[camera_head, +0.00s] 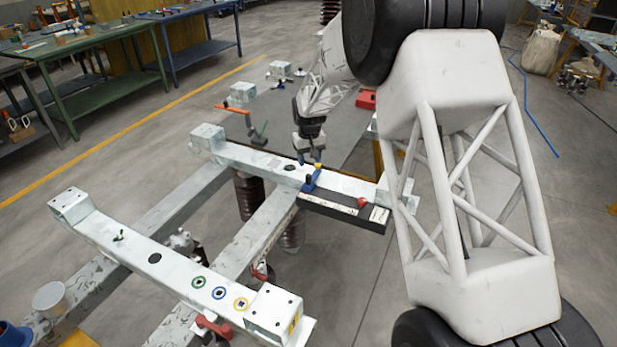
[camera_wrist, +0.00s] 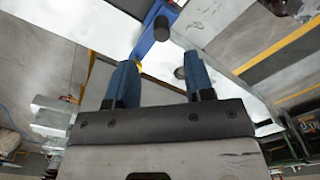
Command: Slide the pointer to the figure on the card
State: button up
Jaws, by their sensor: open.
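A blue slider piece, likely the pointer (camera_head: 312,181), sits across a pale beam in the head view. In the wrist view it is a blue bar (camera_wrist: 148,40) with a dark round knob (camera_wrist: 161,28). A dark-edged strip with a pale face (camera_head: 340,208) runs along the beam's front, with a small red piece (camera_head: 362,202) towards its right end. My gripper (camera_head: 308,160) is just above and behind the slider. In the wrist view my gripper (camera_wrist: 158,65) has its blue fingers apart, with the knob beyond their tips, not between them. I cannot make out the card or its figure.
A second pale beam (camera_head: 140,247) with green, blue and yellow rings lies in front. Green (camera_head: 100,38) and blue (camera_head: 205,48) workbenches are at the back left. My arm blocks the right side.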

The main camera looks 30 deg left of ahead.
aim_at(308, 175)
jog(key=shift+a+f, duration=0.1)
jog(key=shift+f, duration=0.1)
dwell(0.3)
jog(key=shift+f, duration=3.75)
grip_shut()
